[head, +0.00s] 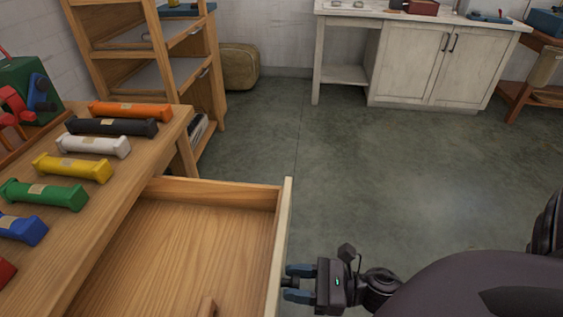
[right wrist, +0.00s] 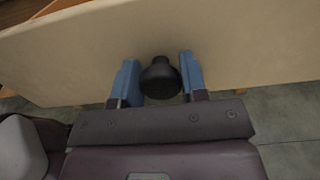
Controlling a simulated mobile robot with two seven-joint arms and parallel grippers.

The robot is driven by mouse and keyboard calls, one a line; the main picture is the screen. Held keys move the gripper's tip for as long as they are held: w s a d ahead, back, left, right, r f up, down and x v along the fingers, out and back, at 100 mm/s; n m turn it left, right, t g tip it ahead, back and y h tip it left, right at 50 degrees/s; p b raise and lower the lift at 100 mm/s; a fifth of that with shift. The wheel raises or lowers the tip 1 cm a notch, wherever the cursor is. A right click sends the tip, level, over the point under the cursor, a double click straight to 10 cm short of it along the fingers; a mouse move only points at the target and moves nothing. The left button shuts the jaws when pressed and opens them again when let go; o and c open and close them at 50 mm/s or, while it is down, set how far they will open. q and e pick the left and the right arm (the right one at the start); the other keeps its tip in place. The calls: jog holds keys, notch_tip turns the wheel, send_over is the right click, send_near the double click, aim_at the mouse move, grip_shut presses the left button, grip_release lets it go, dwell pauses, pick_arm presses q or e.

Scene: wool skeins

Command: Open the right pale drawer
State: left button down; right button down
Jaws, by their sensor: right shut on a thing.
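The pale drawer (head: 281,240) stands well out from the wooden table, and its bare wooden inside shows in the head view. Its pale front panel also fills the top of the right wrist view (right wrist: 240,45). A black round knob (right wrist: 160,78) sits on that panel. My right gripper (head: 288,277) is at the outer face of the panel, its blue fingers on either side of the knob, shut on it. The knob is hidden in the head view. My left gripper is not in view.
Several coloured wool skeins, such as an orange one (head: 144,111), lie in a row on the wooden table (head: 128,205). The concrete floor (head: 400,190) is clear to the right. A whitish cabinet (head: 410,65) stands at the back.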

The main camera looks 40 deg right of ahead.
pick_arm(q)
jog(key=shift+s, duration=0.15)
pick_arm(e)
jog(key=c, duration=0.7)
grip_release()
jog(key=shift+s+d, duration=0.1)
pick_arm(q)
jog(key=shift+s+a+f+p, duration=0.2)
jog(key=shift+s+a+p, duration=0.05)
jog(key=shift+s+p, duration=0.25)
pick_arm(e)
jog(key=shift+v, duration=5.35)
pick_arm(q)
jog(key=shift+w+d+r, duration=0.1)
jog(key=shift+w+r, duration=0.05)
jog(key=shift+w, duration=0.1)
